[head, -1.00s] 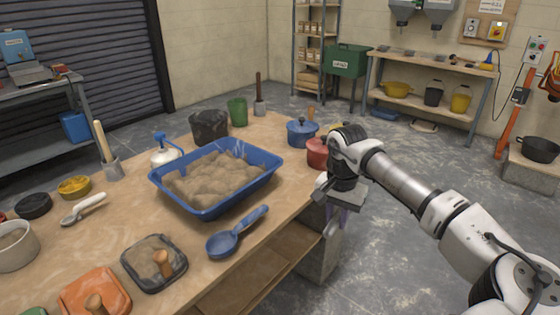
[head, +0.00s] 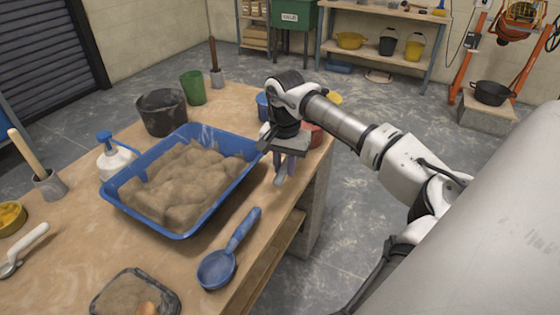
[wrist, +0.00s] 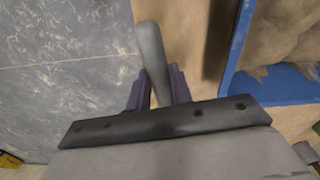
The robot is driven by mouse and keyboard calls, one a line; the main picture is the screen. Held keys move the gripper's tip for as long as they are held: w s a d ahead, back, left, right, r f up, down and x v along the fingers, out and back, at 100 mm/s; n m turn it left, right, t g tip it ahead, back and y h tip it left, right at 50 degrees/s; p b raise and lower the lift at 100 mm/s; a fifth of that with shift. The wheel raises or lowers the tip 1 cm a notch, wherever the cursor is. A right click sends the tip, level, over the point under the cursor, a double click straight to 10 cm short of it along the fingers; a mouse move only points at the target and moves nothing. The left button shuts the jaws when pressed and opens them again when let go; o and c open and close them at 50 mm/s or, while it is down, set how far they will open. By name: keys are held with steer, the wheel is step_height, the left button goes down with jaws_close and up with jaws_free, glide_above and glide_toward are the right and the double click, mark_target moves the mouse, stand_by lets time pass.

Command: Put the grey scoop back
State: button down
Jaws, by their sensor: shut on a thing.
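My gripper (head: 281,168) is shut on a grey scoop, held above the table's right edge, right of the blue tub. In the wrist view the scoop's rounded grey handle (wrist: 150,50) sticks out from between the dark fingers (wrist: 157,92). The scoop's bowl cannot be made out. The blue tub (head: 201,233), filled with lumpy brown mortar (head: 180,185), stands on the table; its blue edge also shows at right in the wrist view (wrist: 275,88).
A blue scoop (head: 220,268) lies in front of the tub. Behind it stand a black bucket (head: 162,112) and a green cup (head: 193,88). A red pot (head: 315,136) is partly hidden behind my gripper. A white bottle (head: 116,160) stands left. Open floor lies right of the table.

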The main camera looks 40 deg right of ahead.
steer(key=shift+s+f, duration=0.1)
steer(key=shift+f+b, duration=1.1)
steer(key=shift+f, duration=0.8)
steer(key=shift+f+b, duration=0.3)
steer(key=shift+f, duration=0.05)
steer(key=c, duration=1.2)
jaws_free()
steer(key=shift+o, duration=0.2)
